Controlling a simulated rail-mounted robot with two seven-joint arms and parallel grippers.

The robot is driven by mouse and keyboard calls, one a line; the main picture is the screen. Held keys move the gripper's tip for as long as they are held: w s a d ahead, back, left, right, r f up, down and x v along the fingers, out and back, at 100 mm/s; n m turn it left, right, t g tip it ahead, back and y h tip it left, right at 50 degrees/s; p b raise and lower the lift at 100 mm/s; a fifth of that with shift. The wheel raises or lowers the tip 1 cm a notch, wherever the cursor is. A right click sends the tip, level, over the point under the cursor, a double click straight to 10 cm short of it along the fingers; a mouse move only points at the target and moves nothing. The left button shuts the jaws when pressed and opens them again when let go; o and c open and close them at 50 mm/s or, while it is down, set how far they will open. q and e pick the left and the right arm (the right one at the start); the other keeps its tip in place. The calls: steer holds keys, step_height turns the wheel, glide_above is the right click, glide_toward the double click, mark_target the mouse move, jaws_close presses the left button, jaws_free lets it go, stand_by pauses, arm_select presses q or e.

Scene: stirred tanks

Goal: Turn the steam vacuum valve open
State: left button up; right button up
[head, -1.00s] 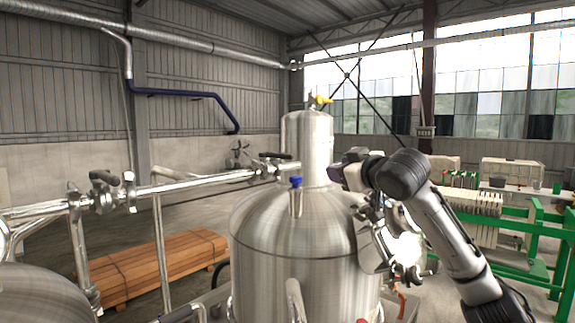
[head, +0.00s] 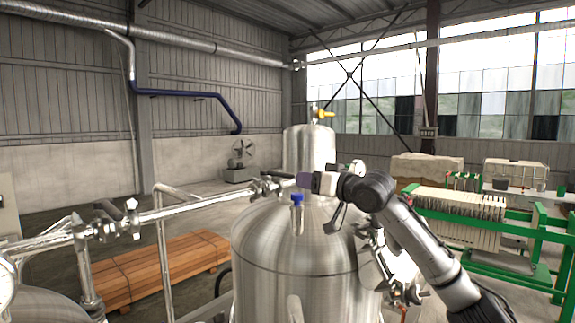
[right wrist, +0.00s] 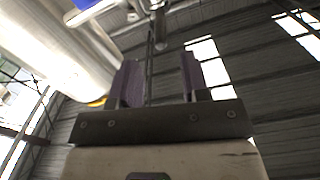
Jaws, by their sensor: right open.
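Several valves show, and I cannot tell by label which one is the steam vacuum valve. A dark-handled valve (head: 274,182) sits on the steel pipe where it meets the large steel tank (head: 290,245). A blue-capped fitting (head: 297,198) stands on the tank's shoulder. My right gripper (head: 304,180) points left, just right of the dark-handled valve and above the blue cap. In the right wrist view, my open gripper (right wrist: 156,78) has two purple fingers, with nothing held between them. A dark upright part (right wrist: 159,28) shows beyond the fingertips. My left gripper is out of view.
A yellow-handled valve (head: 322,113) tops the narrower steel column (head: 309,150) behind. Another dark-handled valve (head: 108,210) is on the pipe at left. Timber (head: 160,268) lies on the floor. A green-framed press (head: 470,215) stands right.

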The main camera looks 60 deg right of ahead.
mark_target(287, 176)
steer(key=w+p, duration=0.1)
steer(key=w, duration=0.1)
steer(key=w+p, duration=0.1)
steer(key=w, duration=0.1)
steer(key=w+d+p, duration=0.1)
steer(key=w, duration=0.1)
steer(key=shift+r+p, duration=0.15)
steer(key=shift+p, duration=0.2)
steer(key=shift+w+p, duration=0.3)
steer(key=shift+w, duration=0.3)
steer(key=shift+w+f, duration=0.1)
steer(key=shift+f, duration=0.1)
steer(key=c, duration=0.7)
jaws_close()
